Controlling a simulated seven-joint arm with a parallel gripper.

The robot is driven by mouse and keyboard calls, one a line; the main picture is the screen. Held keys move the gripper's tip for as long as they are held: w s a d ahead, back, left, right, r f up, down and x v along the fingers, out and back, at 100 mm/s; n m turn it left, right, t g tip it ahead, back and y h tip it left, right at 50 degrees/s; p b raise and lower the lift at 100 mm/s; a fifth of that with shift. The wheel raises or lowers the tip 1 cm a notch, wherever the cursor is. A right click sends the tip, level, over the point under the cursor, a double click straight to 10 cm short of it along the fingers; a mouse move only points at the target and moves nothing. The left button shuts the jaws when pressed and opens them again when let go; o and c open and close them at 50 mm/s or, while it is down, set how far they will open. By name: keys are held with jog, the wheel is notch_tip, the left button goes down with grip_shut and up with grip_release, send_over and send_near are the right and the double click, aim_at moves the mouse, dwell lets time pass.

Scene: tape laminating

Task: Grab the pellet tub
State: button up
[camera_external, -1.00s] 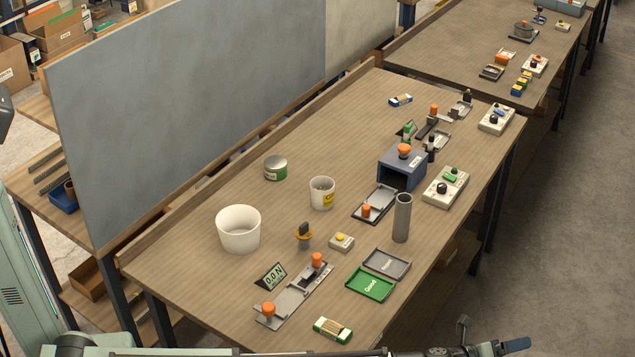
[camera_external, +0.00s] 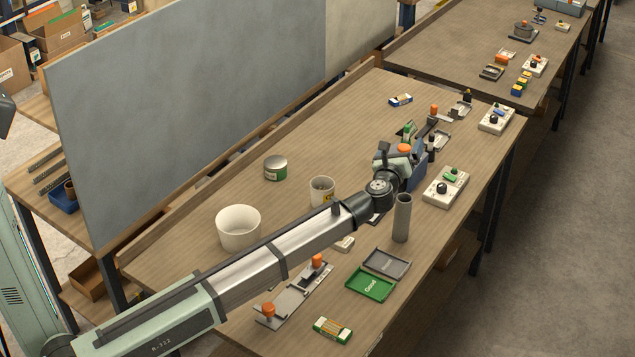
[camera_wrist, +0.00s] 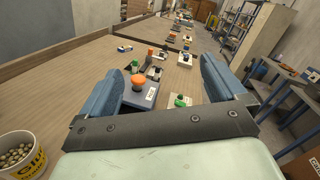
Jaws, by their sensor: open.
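The pellet tub (camera_external: 322,186) is a small white tub with a yellow label, upright on the bench, its lower part partly hidden by my arm. In the wrist view the tub (camera_wrist: 17,150) is at the lower left, cut by the frame edge, with pale round pellets inside. My gripper (camera_external: 405,158) is to the right of the tub and apart from it, above the blue box. In the wrist view my gripper's (camera_wrist: 163,78) blue fingers are spread wide, with nothing held between them.
The blue box with an orange knob (camera_wrist: 138,83) shows between my fingers. A larger white bucket (camera_external: 238,232) and a green-and-grey tin (camera_external: 275,168) stand left of the tub. A grey upright tube (camera_external: 402,220) is close to my wrist. The bench behind the tub is clear.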

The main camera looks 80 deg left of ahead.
jog(key=s+a+f+n+g+y, duration=0.1)
jog(key=s+a+f+n+g, duration=0.1)
jog(key=s+a+g, duration=0.15)
jog(key=n+g+h, duration=0.4)
jog(key=n+g, duration=0.1)
jog(key=g, duration=0.8)
send_near(329, 199)
jog(key=shift+w+a+r, duration=0.2)
jog(key=shift+a, duration=0.25)
jog(key=shift+w+a+r, duration=0.2)
jog(key=shift+a+r, duration=0.05)
jog(key=shift+a, duration=0.15)
jog(key=shift+s+d+f+n+g+h, duration=0.25)
jog(key=shift+s+d+f+n+h, duration=0.05)
jog(key=shift+f+h, duration=0.1)
jog(key=shift+x, duration=5.95)
jog(key=c, duration=1.1)
